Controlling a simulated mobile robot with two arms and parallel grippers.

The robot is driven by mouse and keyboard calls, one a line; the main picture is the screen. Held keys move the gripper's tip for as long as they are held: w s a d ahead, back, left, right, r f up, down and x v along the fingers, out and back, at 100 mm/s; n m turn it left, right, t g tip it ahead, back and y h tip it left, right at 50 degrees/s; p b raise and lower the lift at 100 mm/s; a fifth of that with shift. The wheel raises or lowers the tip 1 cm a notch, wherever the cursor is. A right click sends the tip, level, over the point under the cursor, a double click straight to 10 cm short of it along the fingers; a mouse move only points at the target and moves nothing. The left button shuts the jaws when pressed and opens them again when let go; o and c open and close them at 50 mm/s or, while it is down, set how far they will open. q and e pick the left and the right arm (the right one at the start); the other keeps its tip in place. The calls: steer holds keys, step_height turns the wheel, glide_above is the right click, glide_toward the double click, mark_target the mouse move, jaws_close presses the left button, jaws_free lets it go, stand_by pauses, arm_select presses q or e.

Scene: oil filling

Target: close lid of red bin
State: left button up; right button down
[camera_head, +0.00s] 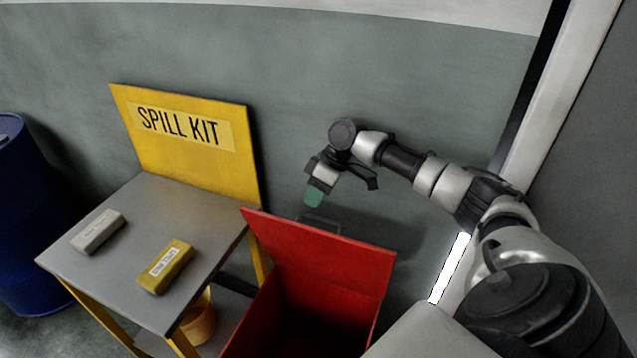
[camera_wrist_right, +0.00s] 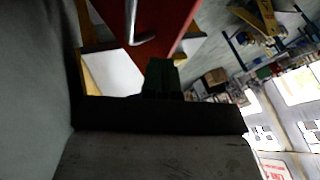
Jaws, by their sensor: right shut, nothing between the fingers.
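The red bin (camera_head: 255,325) stands on the floor right of the grey table. Its red lid (camera_head: 322,252) is open and tilted up at the back, with a grey handle (camera_head: 322,222) at its top edge. My right gripper (camera_head: 313,197) is above and behind the lid's top edge, near the handle and apparently apart from it. It is shut and empty, with green fingertips. In the right wrist view the lid (camera_wrist_right: 160,20) and its handle (camera_wrist_right: 145,40) show just beyond the fingers (camera_wrist_right: 160,78). My left gripper is not in view.
A grey table (camera_head: 120,225) with a yellow SPILL KIT board (camera_head: 190,165) stands left of the bin. It carries a white pack (camera_head: 98,232) and a yellow pack (camera_head: 166,267). A blue barrel (camera_head: 25,220) is at far left. The wall is close behind the lid.

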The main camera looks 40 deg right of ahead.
mark_target(303, 214)
steer(key=shift+p+x, duration=0.35)
steer(key=shift+x, duration=2.1)
steer(key=shift+a, duration=0.1)
